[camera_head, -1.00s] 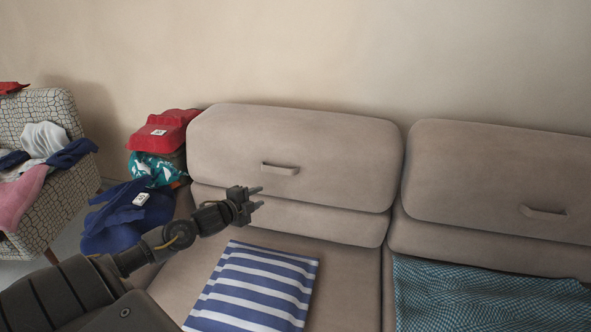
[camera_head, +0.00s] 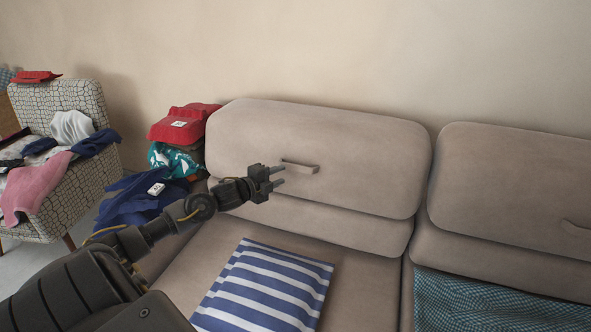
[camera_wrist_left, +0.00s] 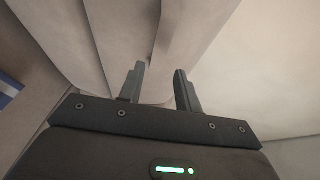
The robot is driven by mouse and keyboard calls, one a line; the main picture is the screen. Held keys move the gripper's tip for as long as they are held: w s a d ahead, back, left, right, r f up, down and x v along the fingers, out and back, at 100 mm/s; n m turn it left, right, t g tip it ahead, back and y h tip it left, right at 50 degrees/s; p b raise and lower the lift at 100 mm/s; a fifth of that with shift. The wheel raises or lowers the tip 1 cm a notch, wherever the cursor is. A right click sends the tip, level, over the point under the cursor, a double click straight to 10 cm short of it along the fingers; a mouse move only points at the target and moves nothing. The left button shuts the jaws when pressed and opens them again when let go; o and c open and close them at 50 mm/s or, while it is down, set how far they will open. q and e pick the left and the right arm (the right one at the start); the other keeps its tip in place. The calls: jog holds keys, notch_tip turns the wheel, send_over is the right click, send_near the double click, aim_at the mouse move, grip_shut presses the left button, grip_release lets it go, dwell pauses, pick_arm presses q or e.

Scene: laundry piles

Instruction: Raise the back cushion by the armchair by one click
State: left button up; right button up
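The back cushion by the armchair (camera_head: 350,150) is a beige padded block on the left of the sofa, above a lower beige cushion layer. A small beige pull handle (camera_head: 300,166) sticks out of its front. My left gripper (camera_head: 281,175) is open and empty, its fingers pointing right, just left of and slightly below the handle. My right gripper is not in view.
The patterned armchair (camera_head: 75,100) with clothes stands at the left. Red (camera_head: 183,122), teal and navy clothes are piled beside the sofa. A striped blue-white cloth (camera_head: 265,285) lies on the seat, a teal checked cloth (camera_head: 490,305) on the right seat. Another back cushion (camera_head: 510,180) is at right.

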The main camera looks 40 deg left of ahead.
aim_at(296, 169)
pick_arm(q)
jog(key=w, duration=0.3)
jog(key=w+f, duration=0.1)
jog(key=w, duration=0.5)
jog(key=shift+w+d+f, duration=0.1)
jog(key=shift+d+f, duration=0.25)
jog(key=shift+f, duration=0.05)
grip_shut()
